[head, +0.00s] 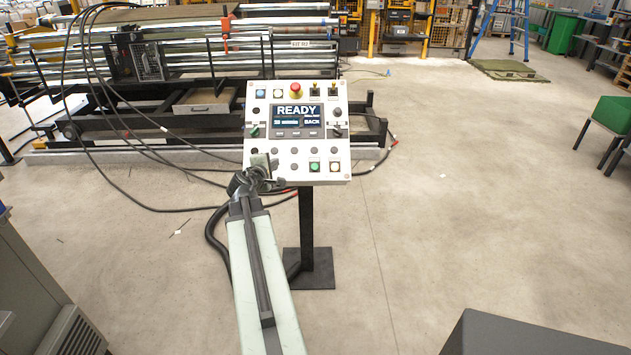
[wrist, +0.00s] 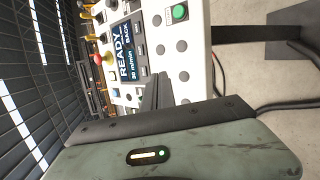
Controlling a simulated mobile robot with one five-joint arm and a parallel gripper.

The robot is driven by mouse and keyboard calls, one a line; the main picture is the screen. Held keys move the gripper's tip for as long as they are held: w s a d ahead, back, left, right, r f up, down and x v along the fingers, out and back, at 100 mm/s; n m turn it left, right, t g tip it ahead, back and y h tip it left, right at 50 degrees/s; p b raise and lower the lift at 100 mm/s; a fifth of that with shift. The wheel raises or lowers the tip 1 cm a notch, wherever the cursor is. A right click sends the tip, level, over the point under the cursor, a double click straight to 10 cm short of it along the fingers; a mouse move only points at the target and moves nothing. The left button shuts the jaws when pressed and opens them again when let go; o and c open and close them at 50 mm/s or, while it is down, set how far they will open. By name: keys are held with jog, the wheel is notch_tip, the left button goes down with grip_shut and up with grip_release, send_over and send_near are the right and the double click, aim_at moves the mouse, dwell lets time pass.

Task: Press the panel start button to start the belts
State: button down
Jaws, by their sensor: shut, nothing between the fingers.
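The white control panel (head: 262,131) stands on a dark post. Its screen (head: 295,118) reads READY and BACK. A green button (head: 314,167) sits low on the panel, right of centre, and also shows in the wrist view (wrist: 180,12). Its label is too small to read. My gripper (head: 268,164) is in front of the panel's lower left corner, left of the green button. In the wrist view my gripper (wrist: 155,90) is shut and empty, its fingers pointing at the panel face below the screen. I cannot tell whether the fingertips touch the panel.
A red mushroom button (head: 296,90) is at the panel's top. A white button (head: 335,167) sits right of the green one. Black cables (head: 130,190) loop on the left. A roller machine (head: 170,60) stands behind. The floor to the right is open.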

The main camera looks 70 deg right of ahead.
aim_at(314, 166)
jog(key=s+d+n+h+b, duration=0.2)
jog(key=s+d+n+b, duration=0.1)
jog(key=s+d, duration=0.5)
jog(key=s, duration=0.3)
jog(key=shift+s+f+g+h, duration=0.15)
jog(key=shift+g+h, duration=0.15)
jog(key=shift+f, duration=0.1)
jog(key=d+f+b, duration=0.1)
jog(key=f+b, duration=0.1)
jog(key=w+d+f+b, duration=0.1)
jog(key=d+f+b, duration=0.2)
jog(key=f+b, duration=0.1)
jog(key=shift+w+d+f, duration=0.1)
jog(key=shift+w+d, duration=0.25)
jog(key=shift+w, duration=0.05)
jog(key=shift+w+d+f+b, duration=0.15)
jog(key=shift+d+f+b, duration=0.15)
jog(key=shift+b, duration=0.2)
dwell(0.6)
jog(key=shift+w+d+f, duration=0.1)
jog(key=shift+d+f, duration=0.1)
jog(key=shift+d, duration=0.05)
